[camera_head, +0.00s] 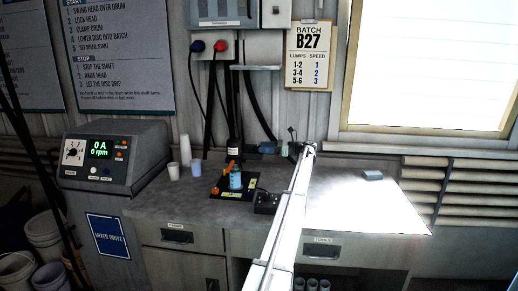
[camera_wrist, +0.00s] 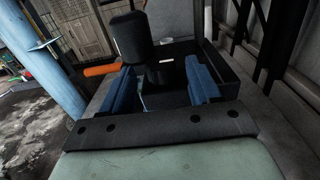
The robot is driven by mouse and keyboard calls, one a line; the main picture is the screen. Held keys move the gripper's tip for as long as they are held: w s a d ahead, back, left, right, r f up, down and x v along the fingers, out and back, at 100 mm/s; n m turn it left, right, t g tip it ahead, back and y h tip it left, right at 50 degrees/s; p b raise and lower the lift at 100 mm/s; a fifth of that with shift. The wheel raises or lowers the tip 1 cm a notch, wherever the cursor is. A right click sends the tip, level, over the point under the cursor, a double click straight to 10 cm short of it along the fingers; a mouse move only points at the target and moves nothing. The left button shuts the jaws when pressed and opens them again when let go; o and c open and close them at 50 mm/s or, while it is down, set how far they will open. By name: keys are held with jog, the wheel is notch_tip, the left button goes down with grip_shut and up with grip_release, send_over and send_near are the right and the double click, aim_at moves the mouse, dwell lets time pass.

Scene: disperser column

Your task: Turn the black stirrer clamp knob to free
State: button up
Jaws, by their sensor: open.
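In the head view a small bench stirrer stands mid-bench, with a dark upright body (camera_head: 234,148), orange parts (camera_head: 231,165) and a blue vessel (camera_head: 236,181) on a black base. In the wrist view a black rounded cylinder on a narrower stem (camera_wrist: 131,36) stands just beyond my gripper (camera_wrist: 161,70), with an orange bar (camera_wrist: 99,70) at its left. I cannot tell surely whether this black piece is the clamp knob. My blue fingers are apart, and nothing is clearly held between them. In the head view my arm reaches over the bench, its end right of the stirrer.
A control box (camera_head: 112,155) reading 0 rpm stands at the bench's left. A small black box (camera_head: 266,201) sits in front. Dark cables hang behind. The bench's right side is mostly clear.

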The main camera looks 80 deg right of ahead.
jog(key=s, duration=1)
jog(key=shift+w, duration=0.1)
